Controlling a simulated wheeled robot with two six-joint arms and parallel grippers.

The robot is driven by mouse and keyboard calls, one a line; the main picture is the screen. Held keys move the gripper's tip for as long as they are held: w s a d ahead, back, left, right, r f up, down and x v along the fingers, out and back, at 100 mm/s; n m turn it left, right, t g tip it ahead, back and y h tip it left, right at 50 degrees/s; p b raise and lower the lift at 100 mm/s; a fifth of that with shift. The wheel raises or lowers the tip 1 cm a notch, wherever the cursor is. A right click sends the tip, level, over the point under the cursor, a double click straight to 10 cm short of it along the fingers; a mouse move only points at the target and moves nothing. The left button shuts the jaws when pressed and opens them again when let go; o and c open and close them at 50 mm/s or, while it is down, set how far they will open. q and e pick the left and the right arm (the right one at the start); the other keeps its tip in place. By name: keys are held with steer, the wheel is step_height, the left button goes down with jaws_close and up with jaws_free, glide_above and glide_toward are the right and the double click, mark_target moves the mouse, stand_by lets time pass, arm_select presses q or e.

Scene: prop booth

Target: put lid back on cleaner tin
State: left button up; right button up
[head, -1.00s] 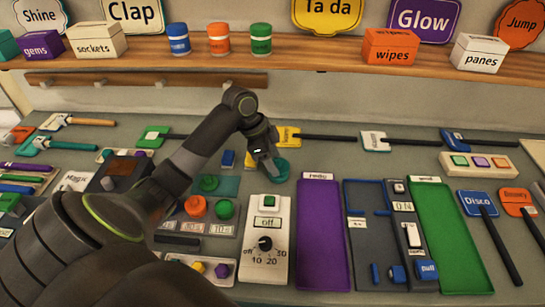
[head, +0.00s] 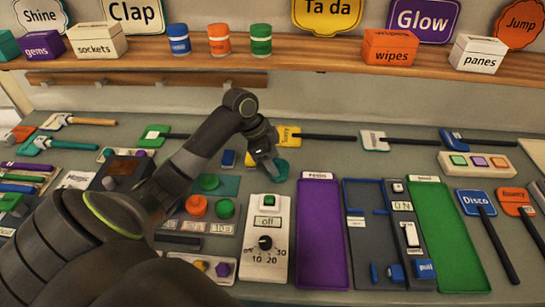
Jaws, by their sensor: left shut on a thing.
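My left gripper (head: 264,160) reaches over the bench from the left, its fingers pointing down. It is shut on a round teal piece (head: 281,170), which looks like the lid; the fingers hide part of it. The piece is just right of a flat teal mat (head: 230,186). A round green piece (head: 208,182) sits on the mat's left part. I cannot make out which thing is the cleaner tin, and no label for it is readable. My right gripper is out of view.
The white dial box (head: 266,240) stands just in front of the held piece, with the purple tray (head: 321,240) to its right. A small blue block (head: 228,158) lies left of the gripper. Behind, a shelf (head: 330,63) carries boxes and three banded tins.

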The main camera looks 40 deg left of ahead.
arm_select(q)
steer(key=shift+p, duration=0.35)
stand_by(0.7)
stand_by(0.3)
steer(key=o, duration=1.5)
steer(key=shift+r, duration=0.1)
steer(key=shift+r+p, duration=3.45)
steer(key=shift+p, duration=0.4)
jaws_close()
